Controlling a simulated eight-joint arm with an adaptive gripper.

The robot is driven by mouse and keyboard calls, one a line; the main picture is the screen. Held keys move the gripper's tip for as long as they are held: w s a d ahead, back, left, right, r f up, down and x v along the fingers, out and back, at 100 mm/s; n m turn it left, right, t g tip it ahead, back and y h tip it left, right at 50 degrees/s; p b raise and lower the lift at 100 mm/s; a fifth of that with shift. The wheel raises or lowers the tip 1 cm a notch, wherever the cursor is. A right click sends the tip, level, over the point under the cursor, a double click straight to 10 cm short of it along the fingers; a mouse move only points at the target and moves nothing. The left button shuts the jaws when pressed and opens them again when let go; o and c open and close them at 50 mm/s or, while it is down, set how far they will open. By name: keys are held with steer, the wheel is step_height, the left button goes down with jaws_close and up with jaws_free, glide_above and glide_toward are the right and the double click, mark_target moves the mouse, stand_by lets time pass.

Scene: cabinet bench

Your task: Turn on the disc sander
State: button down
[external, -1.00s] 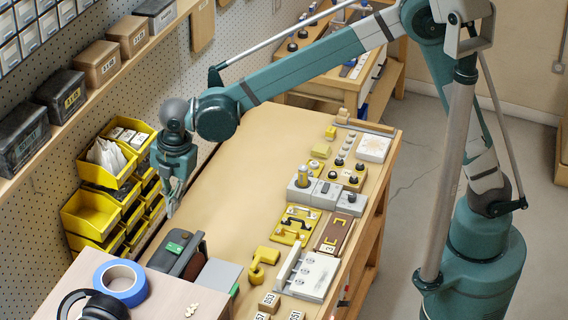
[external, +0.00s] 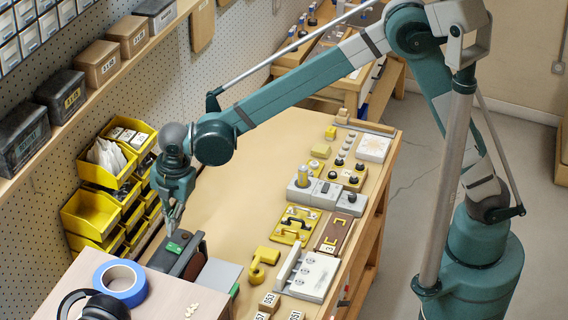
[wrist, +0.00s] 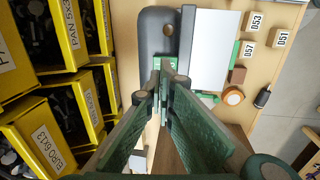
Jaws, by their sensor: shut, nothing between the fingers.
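The disc sander (external: 190,258) appears to be the dark grey machine with a flat lighter plate at the bench's near left end. A green switch patch (external: 174,247) sits on its top left side. In the wrist view the sander's grey body (wrist: 152,28) is at top centre, with the green patch (wrist: 141,70) partly hidden behind my fingertips. My gripper (external: 171,234) points down just above the green patch. Its fingers (wrist: 163,72) are shut and empty. I cannot tell whether the tips touch the switch.
Yellow bins (external: 88,212) stand close to the left. A wooden surface with blue tape (external: 121,283) and headphones (external: 92,305) is in front. A yellow hook-shaped piece (external: 262,262) and several labelled blocks (wrist: 255,20) lie to the right. The bench's middle strip (external: 245,190) is clear.

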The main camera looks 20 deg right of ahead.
mark_target(172, 246)
steer(key=shift+w+a+f+b, duration=0.1)
steer(key=shift+f+b, duration=0.15)
steer(key=shift+f, duration=0.8)
steer(key=shift+w+a+f+b, duration=0.15)
steer(key=shift+f+b, duration=0.05)
steer(key=shift+f, duration=0.85)
steer(key=shift+w+a+f+b, duration=0.1)
steer(key=shift+f+b, duration=0.15)
steer(key=shift+f, duration=0.8)
steer(key=shift+f, duration=0.1)
